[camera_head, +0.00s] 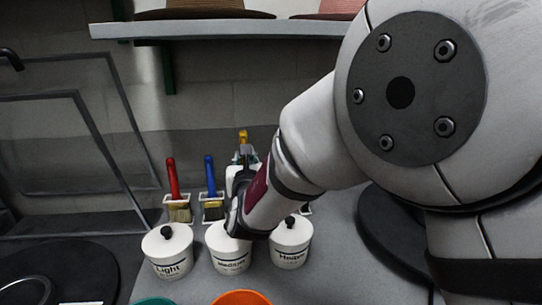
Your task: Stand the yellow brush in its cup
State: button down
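A yellow tip (243,136), which looks like the yellow brush's handle, stands up behind my wrist, right of the blue brush. The rest of that brush is hidden, and I cannot tell whether it is held. My gripper (243,158) seems to be the small dark and teal shape just below the yellow tip. My wrist covers most of it, and its fingers do not show clearly. The yellow brush's cup cannot be made out; a small pale edge (307,209) right of my arm may be part of a cup.
The red brush (171,178) and blue brush (209,174) stand in small cups. White lidded jars (167,251) line up in front, close below my arm. Teal and orange rims (241,298) show at the bottom. A shelf with hats (203,8) hangs above.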

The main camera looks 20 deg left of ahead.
jog(key=shift+f+b, duration=2.35)
jog(key=shift+f, duration=0.35)
jog(key=c, duration=1.4)
grip_release()
jog(key=v, duration=1.2)
